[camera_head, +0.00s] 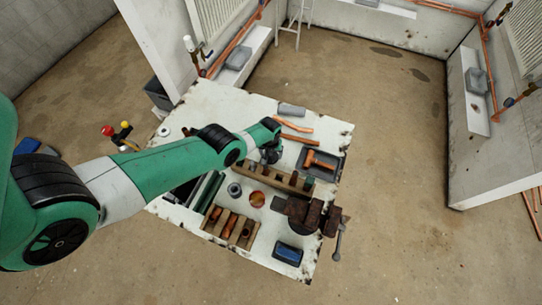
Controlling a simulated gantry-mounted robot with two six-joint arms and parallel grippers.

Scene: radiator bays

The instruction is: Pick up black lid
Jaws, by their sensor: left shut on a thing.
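My left arm reaches in from the left over the worktable (330,125). Its left gripper (269,156) is low over the middle of the table, behind the wooden rack. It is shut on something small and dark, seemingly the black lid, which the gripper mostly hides. An open round tin (257,199) with orange-brown contents stands in front of the rack. A grey round can (235,190) stands left of it. My right gripper is out of view.
A wooden rack (280,182) lies close in front of the gripper.

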